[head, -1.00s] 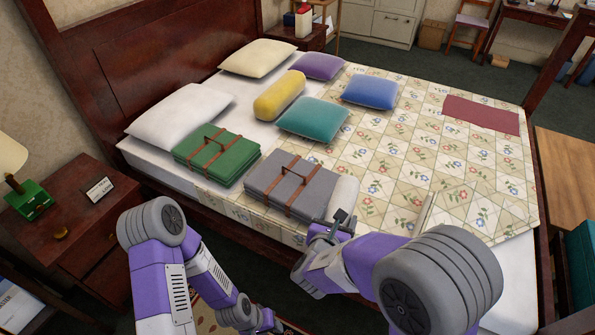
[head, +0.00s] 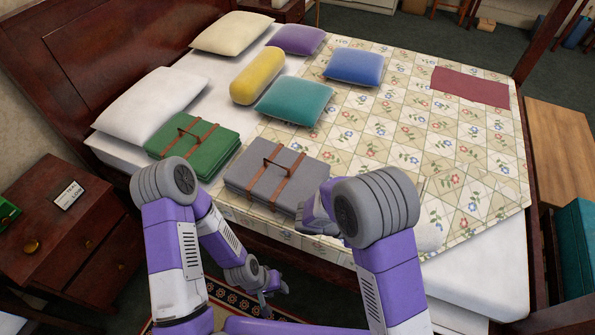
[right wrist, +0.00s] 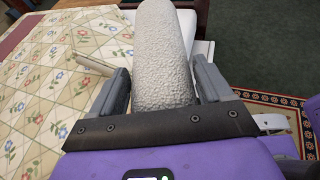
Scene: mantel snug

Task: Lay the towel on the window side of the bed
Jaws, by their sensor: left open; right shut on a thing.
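A rolled white, rough-textured towel (right wrist: 164,50) stands out from between the fingers of my right gripper (right wrist: 163,88) in the right wrist view. The gripper is shut on it. In the head view my right arm hides that gripper; a pale rounded end right of the arm looks like the towel (head: 429,236), near the bed's front edge. The bed (head: 490,277) has a flowered quilt (head: 440,150) over white bedding. My left gripper (head: 274,284) is open and empty, low above the rug in front of the bed. No window is in view.
A grey case (head: 254,186) and a green case (head: 222,137) lie on the near side of the bed. Cushions, a yellow bolster (head: 257,76) and pillows lie toward the headboard. A maroon cloth (head: 470,87) lies at the far right. The quilt's middle right is clear.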

